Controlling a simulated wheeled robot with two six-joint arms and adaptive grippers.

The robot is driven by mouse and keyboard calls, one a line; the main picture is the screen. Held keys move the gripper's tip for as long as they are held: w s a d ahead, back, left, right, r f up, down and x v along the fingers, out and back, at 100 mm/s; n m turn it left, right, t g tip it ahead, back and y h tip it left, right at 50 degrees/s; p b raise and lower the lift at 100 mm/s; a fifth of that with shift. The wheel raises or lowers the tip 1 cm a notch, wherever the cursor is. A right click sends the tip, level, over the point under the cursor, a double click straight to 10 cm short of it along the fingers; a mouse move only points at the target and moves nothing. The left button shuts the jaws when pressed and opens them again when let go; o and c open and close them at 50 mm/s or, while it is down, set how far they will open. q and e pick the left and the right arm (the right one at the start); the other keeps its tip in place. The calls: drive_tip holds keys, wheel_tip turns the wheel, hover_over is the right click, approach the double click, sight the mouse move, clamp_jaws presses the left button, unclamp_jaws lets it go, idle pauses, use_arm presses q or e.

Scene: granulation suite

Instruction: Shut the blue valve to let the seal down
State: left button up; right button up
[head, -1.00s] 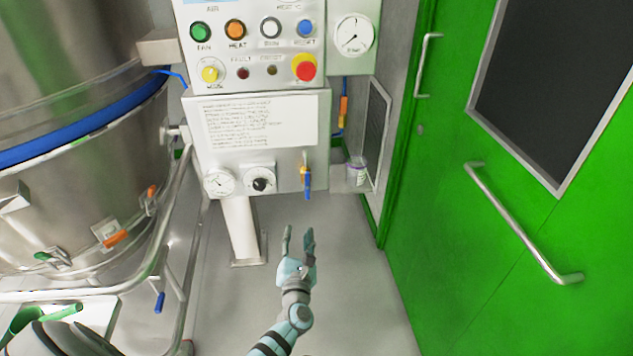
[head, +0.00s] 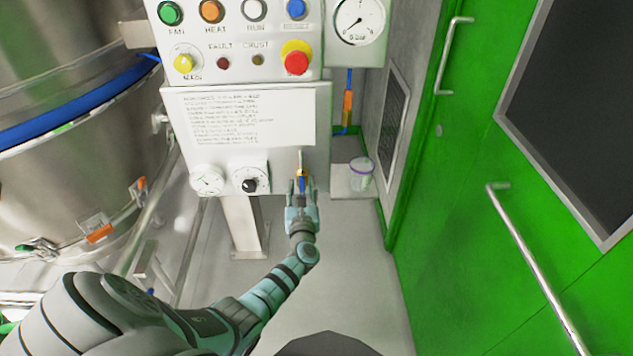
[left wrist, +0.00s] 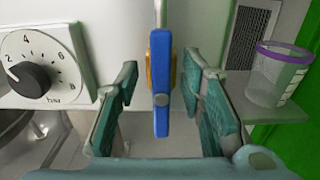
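The blue valve (left wrist: 160,84) has a blue lever handle on a brass body, below a thin pipe at the lower right of the control panel. In the left wrist view the lever hangs upright, in line with the pipe. My left gripper (head: 302,187) is at the valve in the head view. In the left wrist view the left gripper (left wrist: 158,100) is open, with one finger on each side of the lever and a visible gap on both sides. In the head view the fingers partly hide the lever. My right gripper is not in view.
A clear cup with a purple rim (head: 361,173) stands on a small shelf to the right. A green door (head: 450,200) bounds the right side.

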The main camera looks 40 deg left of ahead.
use_arm(q)
drive_tip(key=shift+w+a, duration=0.1)
drive_tip(key=shift+a, duration=0.15)
drive_tip(key=shift+r, duration=0.15)
drive_tip(key=shift+d, duration=0.15)
drive_tip(key=shift+c, duration=0.6)
drive_tip(key=shift+w+d, duration=0.1)
clamp_jaws()
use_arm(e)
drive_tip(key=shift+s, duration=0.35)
